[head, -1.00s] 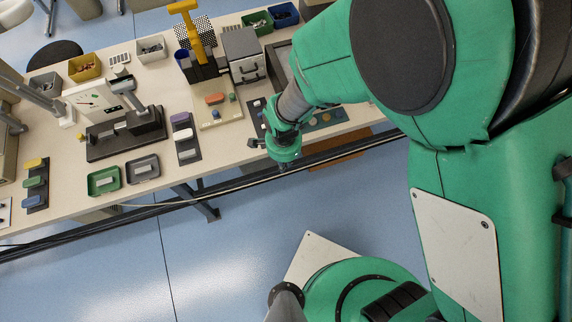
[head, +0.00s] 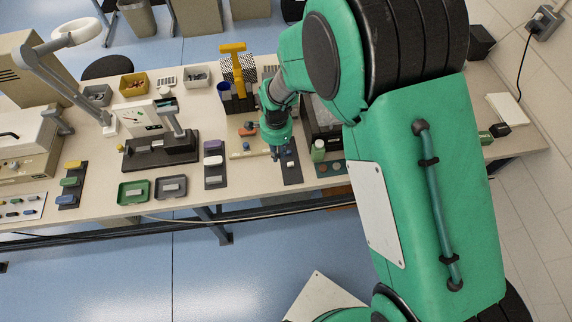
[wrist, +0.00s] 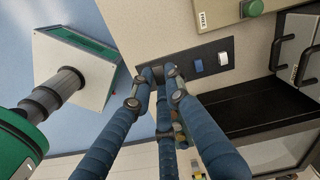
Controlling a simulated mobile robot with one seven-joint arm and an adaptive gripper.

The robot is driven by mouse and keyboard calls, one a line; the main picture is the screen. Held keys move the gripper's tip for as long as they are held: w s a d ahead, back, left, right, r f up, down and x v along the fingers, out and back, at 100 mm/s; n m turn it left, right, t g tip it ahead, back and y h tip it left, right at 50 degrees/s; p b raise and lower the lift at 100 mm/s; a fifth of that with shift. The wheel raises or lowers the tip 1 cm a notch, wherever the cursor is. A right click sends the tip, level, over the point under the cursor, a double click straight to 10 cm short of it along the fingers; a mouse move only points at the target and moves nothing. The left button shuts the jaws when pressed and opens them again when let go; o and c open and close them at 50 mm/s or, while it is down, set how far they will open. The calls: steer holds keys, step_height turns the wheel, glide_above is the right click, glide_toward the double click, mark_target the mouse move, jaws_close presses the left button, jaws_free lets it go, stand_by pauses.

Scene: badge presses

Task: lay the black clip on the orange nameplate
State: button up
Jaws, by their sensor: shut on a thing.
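My gripper (head: 281,155) hangs over the dark strip (head: 291,180) near the front of the bench. In the wrist view its blue fingers (wrist: 162,76) close together over the near end of the strip (wrist: 211,50). They are shut on a small dark thing, taken as the black clip; the fingers mostly hide it and its outline blends into the strip. The orange nameplate (head: 247,131) lies on the beige board (head: 236,153), left of my gripper in the head view. The wrist view shows a corner of that board (wrist: 215,15), but not the nameplate.
A blue clip (wrist: 196,65) and a white clip (wrist: 223,59) sit on the strip beside my fingers. A drawer cabinet (wrist: 289,52) stands close by. A green piece (wrist: 253,7) is on the board.

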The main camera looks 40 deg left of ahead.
steer(key=w+a+r+p, duration=0.1)
steer(key=w+a+p, duration=0.2)
steer(key=a, duration=0.7)
steer(key=w+a+r+p, duration=0.2)
steer(key=w+a+p, duration=0.1)
steer(key=a, duration=0.7)
steer(key=shift+n, duration=0.3)
steer(key=shift+f, duration=0.1)
steer(key=shift+f+b, duration=0.6)
steer(key=shift+f, duration=2.2)
steer(key=shift+f+b, duration=0.6)
steer(key=shift+f, duration=0.55)
steer(key=shift+f+b, duration=0.4)
steer(key=shift+b, duration=0.05)
steer(key=o, duration=0.8)
steer(key=shift+r, duration=0.15)
step_height(320, 180, up, 12)
steer(key=shift+f, duration=0.15)
